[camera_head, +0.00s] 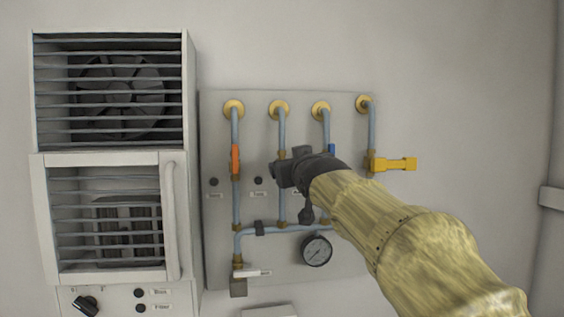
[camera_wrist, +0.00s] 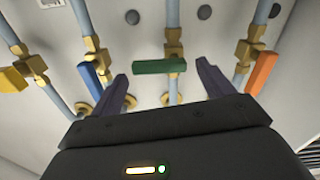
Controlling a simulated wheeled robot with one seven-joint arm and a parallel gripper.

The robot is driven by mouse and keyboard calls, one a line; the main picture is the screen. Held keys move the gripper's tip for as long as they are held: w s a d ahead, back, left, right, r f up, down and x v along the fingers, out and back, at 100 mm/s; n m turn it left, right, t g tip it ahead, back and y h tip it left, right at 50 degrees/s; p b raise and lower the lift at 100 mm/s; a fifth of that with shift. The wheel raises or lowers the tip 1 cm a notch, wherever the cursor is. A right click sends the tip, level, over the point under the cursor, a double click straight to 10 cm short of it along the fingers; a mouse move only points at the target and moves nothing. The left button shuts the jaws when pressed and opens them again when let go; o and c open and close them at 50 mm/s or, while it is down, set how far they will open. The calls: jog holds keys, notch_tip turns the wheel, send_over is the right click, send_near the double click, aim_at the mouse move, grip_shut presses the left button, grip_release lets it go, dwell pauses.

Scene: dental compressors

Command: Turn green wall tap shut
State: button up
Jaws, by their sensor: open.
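The green tap handle (camera_wrist: 152,67) shows in the wrist view, lying crosswise to its blue-grey pipe (camera_wrist: 172,14). My gripper (camera_wrist: 162,73) is open, with one dark finger on each side of the green handle. The handle appears in the gap between the fingertips; I cannot tell whether either finger touches it. In the head view my gripper (camera_head: 283,172) is in front of the second pipe from the left and hides the green handle.
An orange handle (camera_head: 235,160) and a blue handle (camera_head: 332,152) lie along their neighbouring pipes. A yellow handle (camera_head: 397,164) sticks out sideways at right. A gauge (camera_head: 316,251) is below my gripper. A louvred cabinet (camera_head: 188,120) stands left of the panel (camera_head: 215,240).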

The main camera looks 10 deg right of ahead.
jog(key=shift+c, duration=0.2)
jog(key=c, duration=0.9)
jog(key=shift+f+m+b, duration=0.3)
jog(key=shift+m+b, duration=0.3)
jog(key=shift+b, duration=0.4)
jog(key=shift+m, duration=0.4)
jog(key=shift+c, duration=0.3)
jog(key=shift+r, duration=0.1)
jog(key=shift+d, duration=0.1)
